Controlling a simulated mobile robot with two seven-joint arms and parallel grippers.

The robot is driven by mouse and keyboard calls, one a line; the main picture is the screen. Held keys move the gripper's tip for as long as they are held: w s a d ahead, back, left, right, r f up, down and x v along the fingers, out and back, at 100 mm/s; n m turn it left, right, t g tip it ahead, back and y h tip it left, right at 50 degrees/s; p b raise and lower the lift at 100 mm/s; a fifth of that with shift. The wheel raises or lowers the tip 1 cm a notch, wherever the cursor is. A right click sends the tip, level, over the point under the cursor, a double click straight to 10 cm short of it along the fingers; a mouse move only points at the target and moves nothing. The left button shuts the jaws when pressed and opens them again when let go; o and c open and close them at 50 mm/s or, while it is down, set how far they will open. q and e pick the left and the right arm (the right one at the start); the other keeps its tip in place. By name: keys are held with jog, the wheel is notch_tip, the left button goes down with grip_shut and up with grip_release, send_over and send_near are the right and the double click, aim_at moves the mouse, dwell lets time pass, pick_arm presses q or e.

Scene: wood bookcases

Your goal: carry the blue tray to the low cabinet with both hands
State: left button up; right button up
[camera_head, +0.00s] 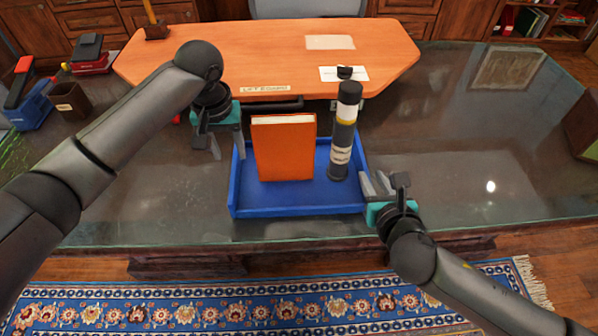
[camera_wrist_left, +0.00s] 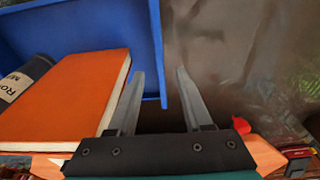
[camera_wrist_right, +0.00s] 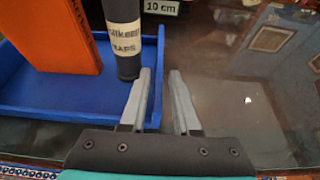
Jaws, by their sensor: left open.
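The blue tray (camera_head: 295,211) rests on a dark glossy surface and carries an orange book (camera_head: 284,150) and a dark bottle (camera_head: 345,130) with pale labels, both standing. My left gripper (camera_head: 228,155) is at the tray's left wall. In the left wrist view its fingers (camera_wrist_left: 160,73) are apart, one on each side of the tray wall (camera_wrist_left: 155,45). My right gripper (camera_head: 373,176) is at the right wall. In the right wrist view its fingers (camera_wrist_right: 160,71) are also apart, with the wall between them. Which furniture is the low cabinet I cannot tell for certain.
The glossy surface (camera_head: 450,160) is mostly clear to the right. A patterned blue rug (camera_head: 250,305) lies on the floor in front.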

aim_at(234, 165)
pick_arm(q)
jog(key=shift+w+f, duration=0.15)
jog(key=shift+f, duration=0.9)
jog(key=shift+w+f, duration=0.2)
jog(key=shift+f, duration=0.9)
jog(key=shift+w+f, duration=0.15)
jog(key=shift+f, duration=0.9)
pick_arm(e)
jog(key=shift+x, duration=3.2)
pick_arm(q)
jog(key=c, duration=0.4)
pick_arm(e)
jog(key=c, duration=0.4)
pick_arm(q)
grip_shut()
pick_arm(e)
grip_shut()
pick_arm(q)
jog(key=shift+r, duration=0.1)
pick_arm(e)
jog(key=shift+r, duration=0.1)
